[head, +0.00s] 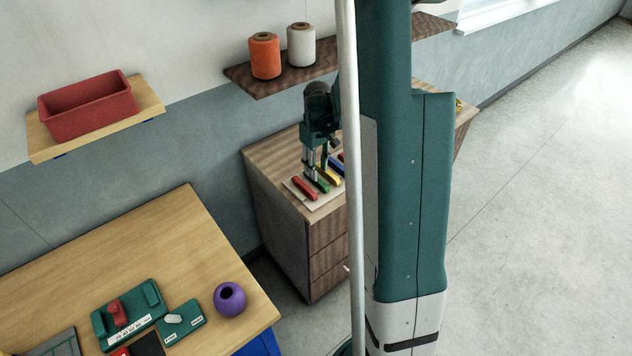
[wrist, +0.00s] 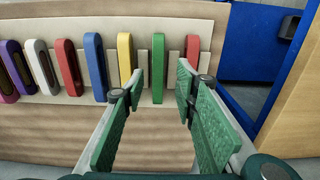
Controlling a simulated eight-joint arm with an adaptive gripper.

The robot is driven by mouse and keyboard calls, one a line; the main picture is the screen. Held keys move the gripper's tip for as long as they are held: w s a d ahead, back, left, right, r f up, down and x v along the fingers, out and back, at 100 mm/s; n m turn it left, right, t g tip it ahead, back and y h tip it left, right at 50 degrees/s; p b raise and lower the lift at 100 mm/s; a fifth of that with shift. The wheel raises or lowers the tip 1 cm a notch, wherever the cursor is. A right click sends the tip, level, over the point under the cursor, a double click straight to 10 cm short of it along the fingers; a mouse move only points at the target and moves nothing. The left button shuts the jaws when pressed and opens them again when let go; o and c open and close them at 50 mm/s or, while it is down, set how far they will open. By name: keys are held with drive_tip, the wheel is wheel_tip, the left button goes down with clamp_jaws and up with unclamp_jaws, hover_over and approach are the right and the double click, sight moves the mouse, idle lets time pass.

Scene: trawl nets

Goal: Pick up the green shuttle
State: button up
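The green shuttle (wrist: 158,66) stands in a row of coloured shuttles on a light rack in the wrist view, between a yellow shuttle (wrist: 125,57) and a red one (wrist: 192,49). In the head view the green shuttle (head: 322,185) shows on top of the wooden drawer cabinet. My gripper (wrist: 160,88) is open and empty. Its green-padded fingers point at the row, with the green shuttle seen in the gap between the tips. I cannot tell whether the tips reach around it. In the head view my gripper (head: 309,172) is just over the row.
Blue (wrist: 95,66), white (wrist: 41,65) and purple (wrist: 6,87) shuttles stand farther left. The rack (head: 328,203) lies on the cabinet (head: 282,207). A shelf above holds orange (head: 265,55) and white (head: 301,44) spools. A workbench (head: 130,245) stands at lower left.

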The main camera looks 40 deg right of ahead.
sight(322, 186)
drive_tip(key=shift+f, duration=0.25)
drive_tip(key=shift+d+f, duration=0.15)
drive_tip(key=shift+f, duration=2.3)
drive_tip(key=c, duration=0.9)
